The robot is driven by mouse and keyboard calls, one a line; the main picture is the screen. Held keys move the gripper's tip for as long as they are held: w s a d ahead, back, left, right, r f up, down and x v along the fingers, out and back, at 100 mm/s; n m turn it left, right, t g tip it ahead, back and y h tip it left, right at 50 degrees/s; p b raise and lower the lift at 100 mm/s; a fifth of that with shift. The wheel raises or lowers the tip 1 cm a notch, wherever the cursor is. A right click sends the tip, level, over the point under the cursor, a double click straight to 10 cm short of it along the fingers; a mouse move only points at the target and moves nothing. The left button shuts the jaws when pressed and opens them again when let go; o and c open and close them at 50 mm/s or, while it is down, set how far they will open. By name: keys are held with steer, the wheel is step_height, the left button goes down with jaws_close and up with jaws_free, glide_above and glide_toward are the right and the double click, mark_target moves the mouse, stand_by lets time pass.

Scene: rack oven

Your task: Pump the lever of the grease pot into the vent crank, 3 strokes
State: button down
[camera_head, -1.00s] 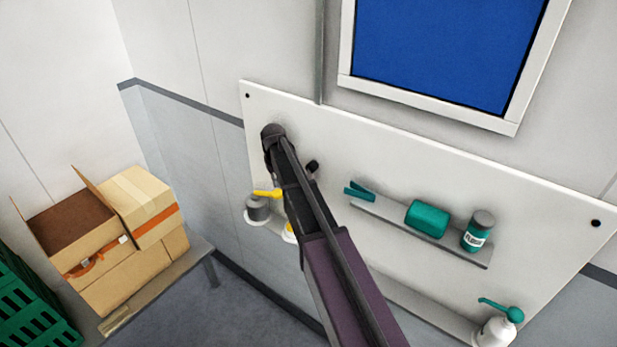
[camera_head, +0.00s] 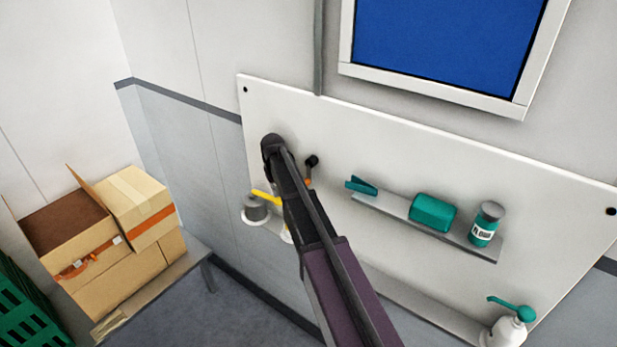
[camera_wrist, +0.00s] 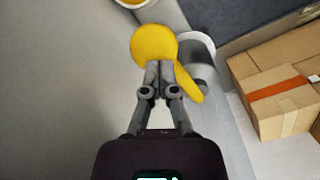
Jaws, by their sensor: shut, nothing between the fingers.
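The grease pot (camera_head: 256,209) is a grey cylinder in a white ring at the left end of the lower shelf, left of my arm in the head view. Its yellow lever (camera_head: 265,197) slopes down to the right. In the wrist view the lever's round yellow end (camera_wrist: 153,43) lies right at the tips of my shut, empty gripper (camera_wrist: 160,66); I cannot tell whether they touch. The grey pot (camera_wrist: 201,62) is partly hidden behind the lever. My arm hides the fingertips in the head view. A black knob with an orange part (camera_head: 311,162), possibly the vent crank, shows beside my arm.
A shelf (camera_head: 380,213) holds a teal clip, a teal block and a labelled jar (camera_head: 487,225). A white pump bottle (camera_head: 507,328) stands low at right. Cardboard boxes (camera_head: 135,206) sit on a bench at left. Another yellow-topped item (camera_wrist: 131,2) is at the wrist view's top edge.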

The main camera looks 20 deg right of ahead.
steer(key=shift+f, duration=0.5)
steer(key=shift+f+b, duration=0.25)
steer(key=shift+b, duration=0.2)
steer(key=shift+r+p, duration=2.55)
steer(key=shift+f, duration=0.2)
steer(key=shift+f+b, duration=2.05)
steer(key=shift+b, duration=0.2)
steer(key=shift+f, duration=0.15)
steer(key=shift+r+p, duration=2.25)
steer(key=shift+r, duration=0.15)
